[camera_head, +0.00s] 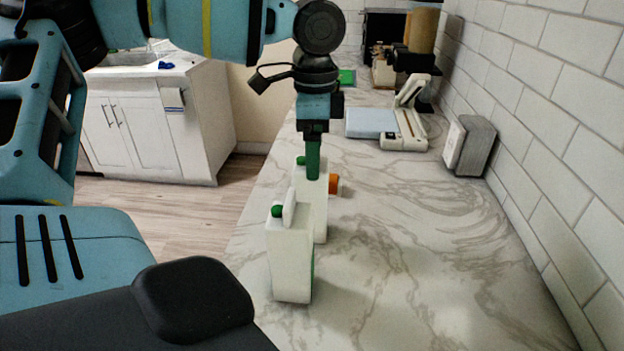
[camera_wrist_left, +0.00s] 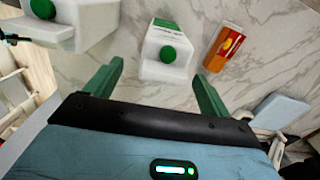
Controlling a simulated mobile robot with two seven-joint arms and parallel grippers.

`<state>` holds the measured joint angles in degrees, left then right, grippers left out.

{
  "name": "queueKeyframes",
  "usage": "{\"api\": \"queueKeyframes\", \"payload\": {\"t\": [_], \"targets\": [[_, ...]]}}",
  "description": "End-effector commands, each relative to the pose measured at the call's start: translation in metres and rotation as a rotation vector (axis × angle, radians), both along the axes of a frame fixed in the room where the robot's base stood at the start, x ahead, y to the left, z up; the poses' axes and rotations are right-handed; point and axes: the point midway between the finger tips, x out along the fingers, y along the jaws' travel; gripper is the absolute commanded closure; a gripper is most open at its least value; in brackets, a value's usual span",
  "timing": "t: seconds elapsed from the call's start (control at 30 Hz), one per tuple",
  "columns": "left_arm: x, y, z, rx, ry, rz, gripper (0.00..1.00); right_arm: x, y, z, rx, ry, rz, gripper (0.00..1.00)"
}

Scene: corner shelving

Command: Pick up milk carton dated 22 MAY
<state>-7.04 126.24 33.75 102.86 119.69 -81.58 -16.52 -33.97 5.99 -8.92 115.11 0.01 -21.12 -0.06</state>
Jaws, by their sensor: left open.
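Two white milk cartons with green caps stand on the marble counter. The near carton (camera_head: 290,262) is at the front and also shows at the upper left of the left wrist view (camera_wrist_left: 75,28). The far carton (camera_head: 320,215) is just behind it and is partly hidden by it and by my gripper. My left gripper (camera_head: 313,176) points down at the top of the far carton. In the left wrist view the open green fingers (camera_wrist_left: 160,74) straddle the far carton (camera_wrist_left: 163,69), with nothing gripped. No date is legible on either carton. My right gripper is out of view.
An orange-red package (camera_wrist_left: 223,47) stands close beside the far carton. A white and light-blue device (camera_head: 400,125), a grey-white box (camera_head: 469,146) and a green item (camera_head: 347,77) are farther back. A tiled wall bounds the right. The counter's front right is clear.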

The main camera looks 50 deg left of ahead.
Motion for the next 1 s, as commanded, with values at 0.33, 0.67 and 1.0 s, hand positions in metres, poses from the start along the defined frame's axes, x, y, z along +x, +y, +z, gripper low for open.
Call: {"api": "queueKeyframes", "payload": {"t": [0.33,0.67,1.0], "targets": [[-0.002,0.005,-0.023,-0.001,0.003,0.001,0.18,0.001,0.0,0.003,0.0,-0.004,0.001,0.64],[-0.001,0.007,-0.056,-0.001,-0.001,0.001,0.18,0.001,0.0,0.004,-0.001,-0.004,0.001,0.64],[-0.001,0.008,-0.056,-0.001,-0.001,0.001,0.35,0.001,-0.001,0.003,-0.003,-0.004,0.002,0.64]]}}
